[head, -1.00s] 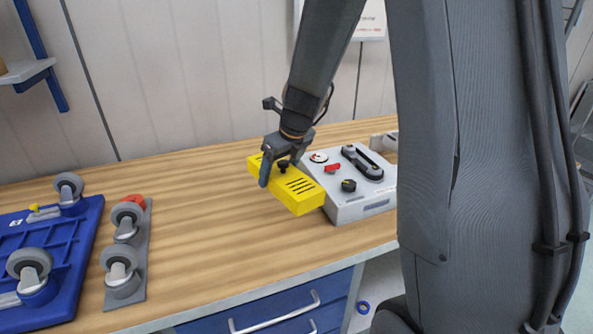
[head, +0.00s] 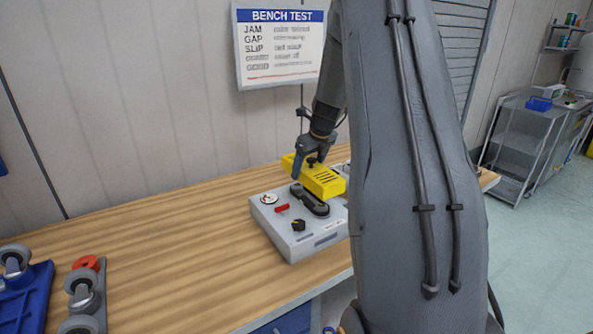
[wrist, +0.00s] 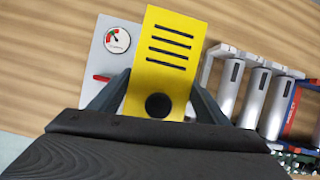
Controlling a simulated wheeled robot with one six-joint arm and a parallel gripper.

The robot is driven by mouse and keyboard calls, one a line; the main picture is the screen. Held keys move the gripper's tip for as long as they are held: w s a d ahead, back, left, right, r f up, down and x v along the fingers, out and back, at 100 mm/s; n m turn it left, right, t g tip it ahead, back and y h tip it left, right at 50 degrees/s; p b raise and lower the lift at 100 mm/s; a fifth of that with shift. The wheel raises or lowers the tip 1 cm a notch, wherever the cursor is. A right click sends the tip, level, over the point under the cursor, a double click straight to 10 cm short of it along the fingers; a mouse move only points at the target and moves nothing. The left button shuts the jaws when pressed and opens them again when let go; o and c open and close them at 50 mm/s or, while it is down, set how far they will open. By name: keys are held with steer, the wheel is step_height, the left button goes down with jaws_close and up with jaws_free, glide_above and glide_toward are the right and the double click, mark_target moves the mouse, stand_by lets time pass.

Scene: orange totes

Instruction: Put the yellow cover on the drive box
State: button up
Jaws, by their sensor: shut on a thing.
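The yellow cover (head: 318,176) has dark slots and a black knob. My gripper (head: 310,162) is shut on it and holds it over the far right part of the drive box. The drive box (head: 283,237) is a light grey box on the bench, with a gauge, a red lever, a black knob and a dark belt housing on top. In the wrist view the cover (wrist: 172,50) lies between my fingers (wrist: 158,95), and the drive box (wrist: 105,65) shows to its left with its gauge. Whether the cover touches the box I cannot tell.
Several silver cylinders in a rack (wrist: 255,90) stand right of the cover in the wrist view. A grey caster plate (head: 90,300) and a blue caster base (head: 25,295) lie at the left of the bench (head: 170,240). The bench between them and the box is clear.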

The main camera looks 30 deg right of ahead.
steer(key=shift+f+b, duration=2.2)
steer(key=shift+f, duration=0.25)
steer(key=shift+f+b, duration=0.4)
steer(key=shift+f, duration=0.7)
steer(key=shift+f, duration=0.35)
steer(key=shift+f+b, duration=0.45)
steer(key=shift+f, duration=0.5)
steer(key=o, duration=1.3)
steer(key=shift+o, duration=0.2)
steer(key=b+v, duration=0.1)
steer(key=v, duration=0.6)
steer(key=shift+r+b, duration=0.35)
steer(key=shift+s, duration=0.15)
